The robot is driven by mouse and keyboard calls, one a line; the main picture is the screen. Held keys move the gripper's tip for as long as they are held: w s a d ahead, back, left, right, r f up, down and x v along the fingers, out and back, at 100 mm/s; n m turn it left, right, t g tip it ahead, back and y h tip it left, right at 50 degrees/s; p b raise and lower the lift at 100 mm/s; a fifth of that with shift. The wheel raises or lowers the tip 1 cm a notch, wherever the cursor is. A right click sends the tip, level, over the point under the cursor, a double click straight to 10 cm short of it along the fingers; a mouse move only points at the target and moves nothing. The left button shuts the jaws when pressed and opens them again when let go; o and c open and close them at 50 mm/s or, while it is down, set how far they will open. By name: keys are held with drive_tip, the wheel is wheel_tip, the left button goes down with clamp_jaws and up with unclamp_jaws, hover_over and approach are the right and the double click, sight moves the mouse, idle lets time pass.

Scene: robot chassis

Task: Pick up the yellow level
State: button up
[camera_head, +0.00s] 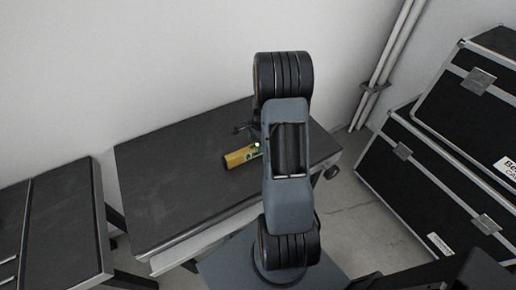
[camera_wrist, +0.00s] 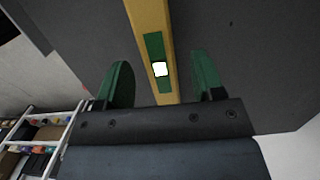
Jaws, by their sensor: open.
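The yellow level (camera_head: 241,156) lies on a dark-topped table (camera_head: 165,185), and its right end is hidden behind my arm in the head view. In the wrist view the level (camera_wrist: 149,17) runs from the top edge down between my fingers, with a green label and a bright white patch on it. My gripper (camera_wrist: 160,80) is open, with one green fingertip on each side of the level and a gap on both sides. In the head view my gripper is mostly hidden by my arm. I cannot tell the height of the fingertips above the table.
A second dark table (camera_head: 65,220) stands at the left. Black cases with silver edges (camera_head: 425,185) are stacked on the right. A white wall and pipes (camera_head: 385,65) are behind. A white shelf rack (camera_wrist: 40,145) shows at lower left in the wrist view. The table's left part is clear.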

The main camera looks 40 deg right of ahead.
drive_tip(key=shift+a+f, duration=0.15)
drive_tip(key=shift+f, duration=1)
drive_tip(key=shift+c, duration=0.2)
clamp_jaws()
